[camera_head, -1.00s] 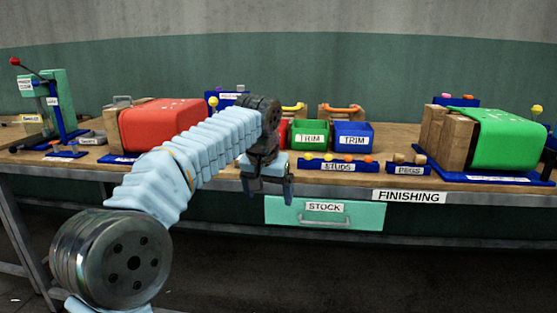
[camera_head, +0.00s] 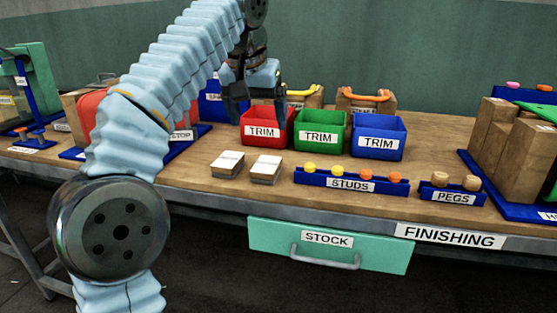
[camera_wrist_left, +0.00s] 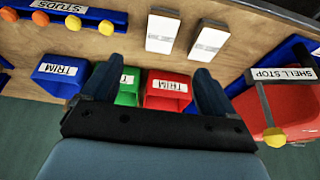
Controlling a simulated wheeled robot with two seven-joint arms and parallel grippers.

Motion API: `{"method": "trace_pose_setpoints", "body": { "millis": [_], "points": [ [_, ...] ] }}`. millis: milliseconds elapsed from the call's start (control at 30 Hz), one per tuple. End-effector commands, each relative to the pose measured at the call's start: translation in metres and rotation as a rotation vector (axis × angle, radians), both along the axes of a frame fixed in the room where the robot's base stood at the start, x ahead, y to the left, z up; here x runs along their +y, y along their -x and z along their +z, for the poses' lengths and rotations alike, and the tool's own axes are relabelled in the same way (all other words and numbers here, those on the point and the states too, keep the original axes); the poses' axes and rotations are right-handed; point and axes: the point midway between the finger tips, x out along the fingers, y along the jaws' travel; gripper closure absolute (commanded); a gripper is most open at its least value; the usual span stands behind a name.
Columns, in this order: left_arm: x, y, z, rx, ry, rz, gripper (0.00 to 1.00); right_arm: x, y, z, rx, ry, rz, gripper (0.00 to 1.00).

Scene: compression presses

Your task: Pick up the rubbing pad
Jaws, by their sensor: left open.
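No label in view reads as rubbing pad. Two small white-topped blocks, the left one (camera_head: 227,164) and the right one (camera_head: 265,169), lie flat side by side on the table in front of the red bin; I cannot tell whether either is the pad. They also show in the left wrist view, one (camera_wrist_left: 162,33) beside the other (camera_wrist_left: 209,43). My left gripper (camera_head: 256,106) is open above the red TRIM bin, behind the two blocks. In the wrist view its fingers (camera_wrist_left: 156,88) are spread over the red and green bins, with nothing held. My right gripper is not in view.
Red (camera_head: 268,140), green (camera_head: 320,144) and blue (camera_head: 378,148) TRIM bins stand in a row. The STUDS rack (camera_head: 349,185) and PEGS rack (camera_head: 452,197) line the front edge. Wooden blocks with yellow (camera_head: 300,92) and orange (camera_head: 363,95) handles stand behind. Bare wood surrounds the white-topped blocks.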

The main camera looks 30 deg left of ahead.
Motion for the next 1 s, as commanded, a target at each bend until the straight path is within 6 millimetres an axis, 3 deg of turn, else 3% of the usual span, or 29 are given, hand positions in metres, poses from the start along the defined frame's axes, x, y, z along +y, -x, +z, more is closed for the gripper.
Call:
{"method": "trace_pose_setpoints", "body": {
  "millis": [400, 633, 900, 1000],
  "points": [
    [0.007, -0.026, -0.068, 0.004, -0.001, 0.0, 0.12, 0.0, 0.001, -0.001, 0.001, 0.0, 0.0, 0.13],
    [0.009, -0.032, -0.087, 0.003, 0.0, -0.001, 0.12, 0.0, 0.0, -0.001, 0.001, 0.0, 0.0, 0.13],
    [0.013, -0.043, -0.125, 0.003, -0.001, -0.001, 0.12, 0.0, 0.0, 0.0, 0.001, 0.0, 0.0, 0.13],
    [0.013, -0.045, -0.129, 0.0, 0.0, 0.0, 0.12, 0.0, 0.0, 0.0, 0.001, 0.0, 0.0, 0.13]
  ]
}}
